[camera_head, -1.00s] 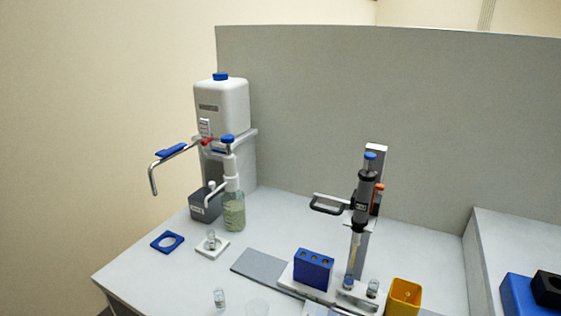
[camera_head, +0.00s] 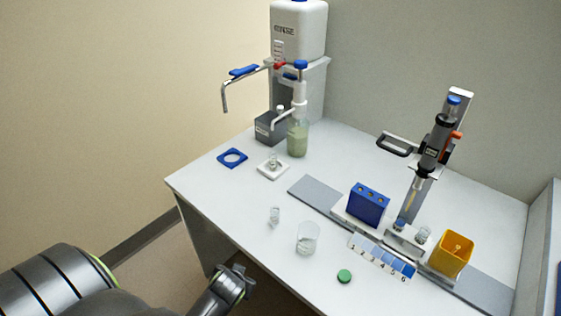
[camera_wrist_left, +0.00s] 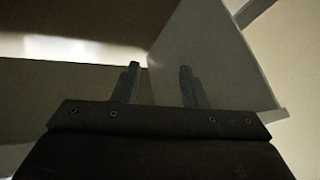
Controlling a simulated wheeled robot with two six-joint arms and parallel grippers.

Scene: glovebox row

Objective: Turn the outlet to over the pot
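A bent metal outlet pipe (camera_head: 240,82) with a blue lever (camera_head: 244,71) reaches left from the white tank (camera_head: 299,32); its end points down. A bottle of greenish liquid (camera_head: 298,140) has a blue-topped pump and a white spout (camera_head: 284,118) pointing left. I cannot tell which outlet is meant. A small glass pot (camera_head: 272,158) stands on a white square pad (camera_head: 271,174), in front of the bottle. My left gripper (camera_wrist_left: 159,70) is open and empty in the left wrist view, away from these things. My left arm shows at the lower left of the head view. My right gripper is out of view.
A dark grey box (camera_head: 268,130) stands beside the bottle, and a blue square ring (camera_head: 232,158) lies near the left edge. A vial (camera_head: 275,216), beaker (camera_head: 307,239), green cap (camera_head: 344,276), blue rack (camera_head: 369,203), syringe stand (camera_head: 437,145) and yellow bin (camera_head: 451,255) stand nearer or right.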

